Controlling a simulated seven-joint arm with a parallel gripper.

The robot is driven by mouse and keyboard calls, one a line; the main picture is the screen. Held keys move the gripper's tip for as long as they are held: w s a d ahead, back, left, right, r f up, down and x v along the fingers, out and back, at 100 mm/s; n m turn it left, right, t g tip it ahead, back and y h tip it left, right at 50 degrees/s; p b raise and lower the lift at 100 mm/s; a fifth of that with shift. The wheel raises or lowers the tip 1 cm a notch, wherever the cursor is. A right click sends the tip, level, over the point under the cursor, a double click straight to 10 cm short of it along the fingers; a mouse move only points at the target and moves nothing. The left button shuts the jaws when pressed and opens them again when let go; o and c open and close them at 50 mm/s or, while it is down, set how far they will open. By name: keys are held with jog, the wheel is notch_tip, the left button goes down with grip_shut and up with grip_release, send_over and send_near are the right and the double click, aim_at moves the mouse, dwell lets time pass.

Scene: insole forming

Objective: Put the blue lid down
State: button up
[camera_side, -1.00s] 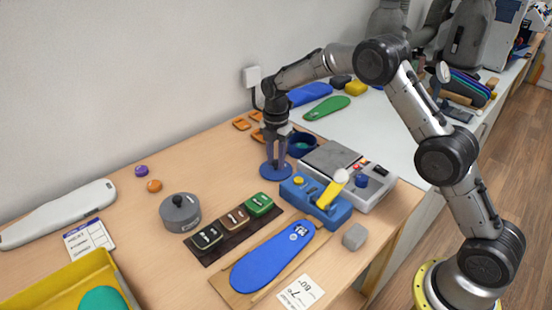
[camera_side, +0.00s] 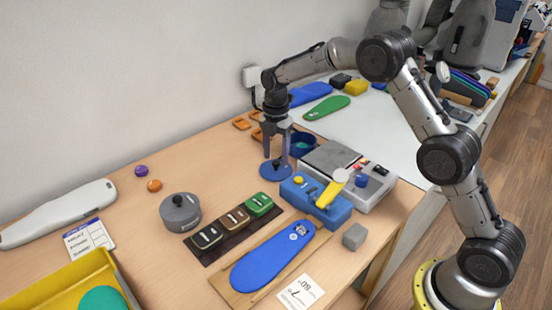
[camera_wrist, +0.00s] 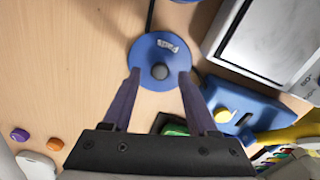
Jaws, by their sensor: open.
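The blue lid (camera_side: 276,172) is a round disc with a dark knob, lying flat on the wooden table left of the blue device. It also shows in the wrist view (camera_wrist: 150,48), where its knob and a white label are visible. My gripper (camera_side: 276,155) is open and stands just above the lid. In the wrist view its two fingers (camera_wrist: 158,78) are apart on either side of the knob and do not touch it.
A blue device with a yellow lever (camera_side: 318,198) and a grey scale (camera_side: 368,185) stand to the right. Orange pieces (camera_side: 242,124) lie behind. Bare table lies left of the lid.

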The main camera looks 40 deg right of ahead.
aim_at(276, 162)
notch_tip(276, 162, up, 10)
jog(key=r, duration=0.1)
jog(key=s+r+m+t, duration=0.1)
jog(key=s+r+m, duration=0.4)
jog(key=s+r, duration=0.25)
jog(key=s+a+r+m+t, duration=0.1)
jog(key=s+r+m+t, duration=0.2)
jog(key=s+m, duration=1.2)
jog(key=s+f, duration=0.2)
jog(key=s, duration=0.5)
jog(key=s+f+m+t, duration=0.1)
jog(key=s+f, duration=0.2)
jog(key=s, duration=0.5)
jog(key=shift+a+t, duration=0.3)
